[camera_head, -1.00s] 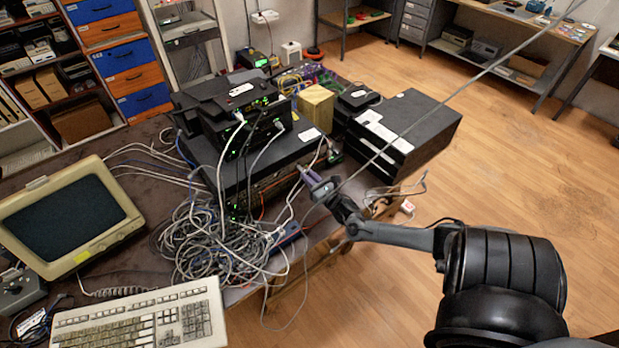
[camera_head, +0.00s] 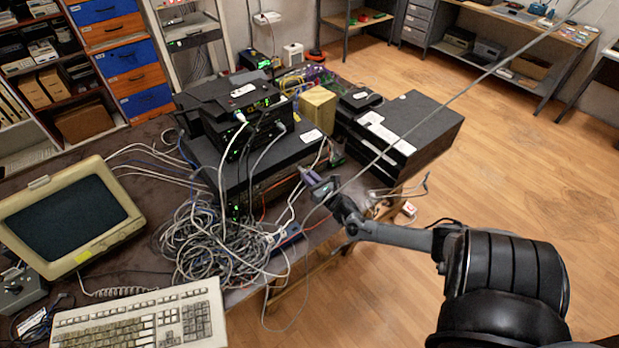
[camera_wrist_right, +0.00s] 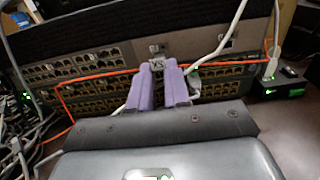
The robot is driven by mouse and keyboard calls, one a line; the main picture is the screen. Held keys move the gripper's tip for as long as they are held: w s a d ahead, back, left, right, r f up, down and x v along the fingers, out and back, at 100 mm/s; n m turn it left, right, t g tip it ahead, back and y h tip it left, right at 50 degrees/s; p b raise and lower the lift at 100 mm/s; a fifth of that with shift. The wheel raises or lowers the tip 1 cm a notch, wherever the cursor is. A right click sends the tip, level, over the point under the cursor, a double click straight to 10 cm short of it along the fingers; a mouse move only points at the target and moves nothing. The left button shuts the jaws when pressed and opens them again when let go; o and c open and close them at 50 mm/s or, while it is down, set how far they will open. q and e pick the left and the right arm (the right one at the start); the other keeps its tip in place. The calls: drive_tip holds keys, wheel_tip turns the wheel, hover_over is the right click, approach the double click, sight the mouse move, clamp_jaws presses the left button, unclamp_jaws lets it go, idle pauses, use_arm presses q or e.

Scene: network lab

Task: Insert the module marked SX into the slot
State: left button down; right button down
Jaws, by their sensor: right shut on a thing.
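My right gripper (camera_head: 306,172) has purple fingers and reaches from the right toward the front of the stacked network gear. In the right wrist view, the gripper (camera_wrist_right: 158,75) is shut on a small grey module (camera_wrist_right: 157,64) whose lettering reads as SX upside down. The module is between the fingertips, close in front of the switch panel (camera_wrist_right: 95,72). The panel has rows of ports. The slot is hidden behind the module and fingers, and I cannot tell whether the module touches it. My left gripper is not in view.
An orange cable (camera_wrist_right: 100,73) runs across the panel beside the fingers, and a white cable (camera_wrist_right: 225,35) hangs close to their right. A tangle of grey cables (camera_head: 205,245) lies left of the gripper. A large black case (camera_head: 425,125) stands to the right.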

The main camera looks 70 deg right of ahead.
drive_tip(key=shift+w+d, duration=0.15)
drive_tip(key=shift+w, duration=0.05)
idle(0.5)
drive_tip(key=shift+w+d+b, duration=0.25)
drive_tip(key=shift+w+b, duration=0.25)
drive_tip(key=shift+w+d, duration=0.2)
drive_tip(key=shift+w, duration=0.15)
idle(0.4)
drive_tip(key=c, duration=1)
unclamp_jaws()
drive_tip(key=p+v, duration=0.2)
drive_tip(key=v, duration=0.9)
